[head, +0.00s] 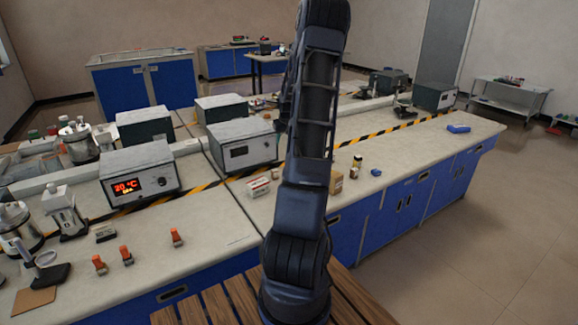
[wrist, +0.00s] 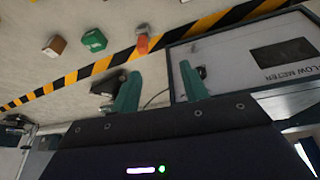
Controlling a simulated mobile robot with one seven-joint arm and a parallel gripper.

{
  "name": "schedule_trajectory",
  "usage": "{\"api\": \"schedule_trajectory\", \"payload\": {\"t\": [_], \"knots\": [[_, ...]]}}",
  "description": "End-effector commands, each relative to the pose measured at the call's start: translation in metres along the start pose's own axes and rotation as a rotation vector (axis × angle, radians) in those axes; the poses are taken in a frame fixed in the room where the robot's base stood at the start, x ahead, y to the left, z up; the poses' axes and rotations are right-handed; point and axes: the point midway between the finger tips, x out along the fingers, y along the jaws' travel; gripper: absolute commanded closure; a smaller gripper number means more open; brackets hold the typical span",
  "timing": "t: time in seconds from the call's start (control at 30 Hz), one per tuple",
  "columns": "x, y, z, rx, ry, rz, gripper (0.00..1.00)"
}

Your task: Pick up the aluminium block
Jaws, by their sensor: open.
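I cannot pick out the aluminium block with certainty in either view. In the wrist view a small brownish-grey block (wrist: 54,46) lies on the bench at upper left, but its material is unclear. A dark object (wrist: 106,85) lies just left of my gripper, partly hidden by a finger. My gripper (wrist: 160,83) shows its two teal fingers spread apart, with nothing between them. In the head view my arm rises through the middle and its gripper is out of frame. A small grey item (head: 105,233) lies on the near left bench; I cannot tell what it is.
In the wrist view a green block (wrist: 94,40) and an orange-red item (wrist: 142,43) lie near the striped tape, with a flow meter (wrist: 250,58) at right.

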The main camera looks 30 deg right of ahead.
Motion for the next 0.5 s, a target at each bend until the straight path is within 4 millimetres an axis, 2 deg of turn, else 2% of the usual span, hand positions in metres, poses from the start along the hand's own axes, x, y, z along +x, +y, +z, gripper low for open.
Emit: {"api": "schedule_trajectory", "payload": {"t": [0.03, 0.1, 0.2, 0.5], "knots": [[0.014, 0.011, 0.000, 0.014, 0.001, -0.008, 0.55], [0.028, 0.024, 0.000, 0.027, 0.008, -0.015, 0.55], [0.042, 0.035, -0.001, 0.039, 0.016, -0.023, 0.55], [0.062, 0.043, -0.002, 0.047, 0.023, -0.029, 0.55]]}}
